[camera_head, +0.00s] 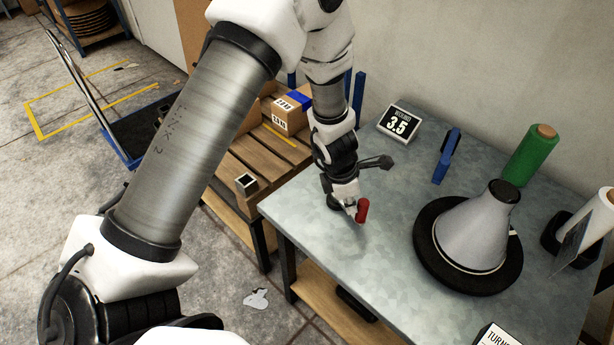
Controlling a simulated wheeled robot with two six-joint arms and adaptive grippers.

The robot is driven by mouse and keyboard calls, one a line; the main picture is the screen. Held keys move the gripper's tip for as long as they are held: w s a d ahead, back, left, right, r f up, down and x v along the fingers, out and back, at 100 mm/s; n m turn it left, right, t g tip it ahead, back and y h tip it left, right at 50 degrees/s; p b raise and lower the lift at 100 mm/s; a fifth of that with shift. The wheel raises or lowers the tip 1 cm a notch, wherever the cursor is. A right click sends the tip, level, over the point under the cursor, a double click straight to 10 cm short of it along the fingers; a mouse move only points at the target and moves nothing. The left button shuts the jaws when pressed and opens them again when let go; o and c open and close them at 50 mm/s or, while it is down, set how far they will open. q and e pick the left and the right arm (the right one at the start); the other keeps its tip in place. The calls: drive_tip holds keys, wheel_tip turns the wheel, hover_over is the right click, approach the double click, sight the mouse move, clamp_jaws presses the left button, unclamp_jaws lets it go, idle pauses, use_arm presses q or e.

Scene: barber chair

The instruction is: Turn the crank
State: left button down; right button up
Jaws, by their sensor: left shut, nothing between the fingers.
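My left arm reaches in from the left and bends down to the table's near left edge. My left gripper (350,203) is low over the metal table and shut, with nothing between its fingers. A short red handle (362,210), which looks like the crank's grip, stands just to the right of the fingertips. I cannot tell whether the fingers touch it. The rest of the crank is hidden behind the gripper or too small to make out. My right gripper is not in view.
A pallet (262,155) with boxes is behind.

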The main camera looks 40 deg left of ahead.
use_arm(q)
drive_tip(key=w+n, duration=0.1)
drive_tip(key=d+n+p, duration=0.1)
drive_tip(key=shift+w+d+r+n+y, duration=0.1)
drive_tip(key=shift+w+r+n+y, duration=0.1)
drive_tip(key=shift+w+n+y, duration=0.15)
drive_tip(key=w+n+p, duration=0.1)
drive_tip(key=n+p, duration=0.1)
drive_tip(key=shift+w+d+n+t, duration=0.3)
drive_tip(key=shift+w+n, duration=0.05)
drive_tip(key=shift+w+f+n+y+p, duration=0.15)
drive_tip(key=shift+w+n+y+p, duration=0.2)
drive_tip(key=shift+w+n+p, duration=0.6)
drive_tip(key=shift+w, duration=0.2)
drive_tip(key=shift+f, duration=0.1)
